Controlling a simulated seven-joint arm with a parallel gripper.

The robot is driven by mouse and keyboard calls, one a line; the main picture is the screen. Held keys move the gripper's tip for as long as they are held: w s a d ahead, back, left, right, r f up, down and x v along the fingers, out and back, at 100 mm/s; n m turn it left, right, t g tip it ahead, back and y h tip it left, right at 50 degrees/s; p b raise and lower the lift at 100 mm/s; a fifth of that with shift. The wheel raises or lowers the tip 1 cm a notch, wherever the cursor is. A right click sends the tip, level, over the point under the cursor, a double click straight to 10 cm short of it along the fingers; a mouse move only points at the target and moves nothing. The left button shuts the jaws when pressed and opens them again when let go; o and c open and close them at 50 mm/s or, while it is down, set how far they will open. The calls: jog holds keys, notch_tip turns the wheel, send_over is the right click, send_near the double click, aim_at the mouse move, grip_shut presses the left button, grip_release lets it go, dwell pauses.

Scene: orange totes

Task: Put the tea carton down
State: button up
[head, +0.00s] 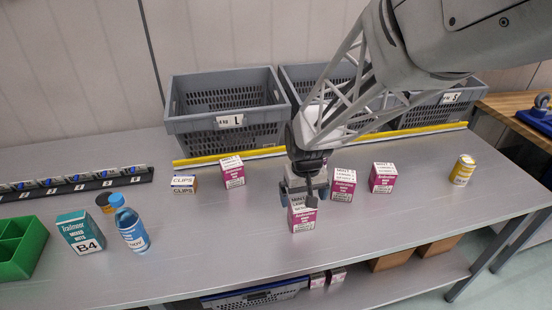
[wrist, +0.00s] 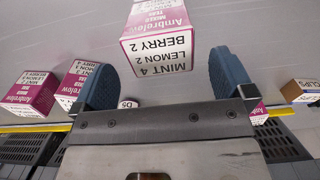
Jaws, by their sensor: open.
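The tea carton (head: 301,219), white and magenta with "Ambrelow" on it, stands upright on the grey table in the head view. In the wrist view the carton (wrist: 157,38) shows its printed top, lying between and beyond the fingertips, with a gap visible beside it. My gripper (head: 304,194) is open just behind and above this carton in the head view. In the wrist view both blue-grey fingers of my gripper (wrist: 163,66) are spread apart. Similar tea cartons stand nearby: one at the left (head: 233,173), one right of my gripper (head: 343,184) and one further right (head: 382,177).
A clips box (head: 184,184), grey totes (head: 222,123) and a yellow strip (head: 215,158) lie behind. A teal B4 box (head: 80,232), a blue bottle (head: 131,228) and a green bin (head: 18,250) stand left. A yellow can (head: 462,169) stands right. The front middle table is clear.

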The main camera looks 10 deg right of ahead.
jog(key=shift+r, duration=3.2)
jog(key=s+r+t, duration=0.1)
jog(key=s+r, duration=0.3)
jog(key=s, duration=0.4)
jog(key=s+a+r+t, duration=0.1)
jog(key=s+r, duration=0.4)
jog(key=s, duration=0.4)
jog(key=shift+s+a+r+t, duration=0.15)
jog(key=shift+s+a+t, duration=0.1)
jog(key=shift+a+t, duration=0.05)
